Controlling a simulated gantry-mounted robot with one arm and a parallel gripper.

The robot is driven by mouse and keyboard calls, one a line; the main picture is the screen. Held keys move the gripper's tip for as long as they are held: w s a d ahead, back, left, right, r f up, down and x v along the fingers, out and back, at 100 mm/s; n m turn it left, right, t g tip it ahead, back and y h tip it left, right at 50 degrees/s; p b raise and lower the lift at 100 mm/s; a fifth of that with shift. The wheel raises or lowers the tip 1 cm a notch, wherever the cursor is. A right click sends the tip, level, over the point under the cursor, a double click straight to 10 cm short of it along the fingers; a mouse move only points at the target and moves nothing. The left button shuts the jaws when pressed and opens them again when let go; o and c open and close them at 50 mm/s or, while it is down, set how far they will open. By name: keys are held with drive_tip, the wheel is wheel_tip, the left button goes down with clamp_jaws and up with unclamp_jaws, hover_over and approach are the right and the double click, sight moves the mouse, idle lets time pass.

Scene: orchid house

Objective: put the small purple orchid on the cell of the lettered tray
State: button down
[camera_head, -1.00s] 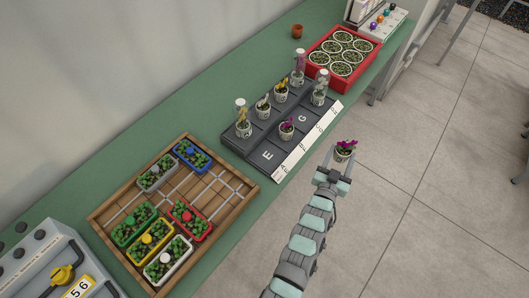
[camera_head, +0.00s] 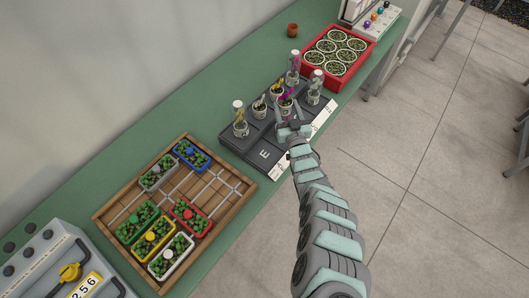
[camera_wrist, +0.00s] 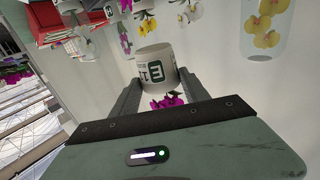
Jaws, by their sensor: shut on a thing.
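The small purple orchid (camera_head: 286,101) is in a pale pot between the fingers of my gripper (camera_head: 289,116), which is shut on it above the lettered tray (camera_head: 245,146). In the wrist view its pot (camera_wrist: 157,67) bears a letter E, and its magenta flowers show below it in the picture. The tray is dark grey with a white strip along its front edge; the cell marked E is bare. Potted orchids, some under clear covers, stand on the far cells. My gripper hides part of the middle of the tray. I cannot tell whether the held pot touches the tray.
A red crate of round pots (camera_head: 337,56) stands beyond the tray, with a small brown pot (camera_head: 292,30) near it. A wooden tray with coloured planters (camera_head: 241,185) lies nearer. Orchids in clear covers (camera_head: 314,86) stand close to my gripper.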

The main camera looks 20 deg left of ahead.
drive_tip(key=s+a+r+n+g+y, duration=0.3)
drive_tip(key=s+n+g+y, duration=0.1)
drive_tip(key=s, duration=0.6)
wheel_tip(320, 180, down, 15)
drive_tip(key=b, duration=0.5)
drive_tip(key=shift+s+d, duration=0.1)
drive_tip(key=shift+s, duration=0.05)
drive_tip(key=shift+d+f+b, duration=0.1)
drive_tip(key=shift+f+b, duration=1.6)
drive_tip(key=shift+f, duration=0.5)
drive_tip(key=shift+f, duration=0.15)
drive_tip(key=c, duration=0.6)
unclamp_jaws()
drive_tip(key=shift+o, duration=0.2)
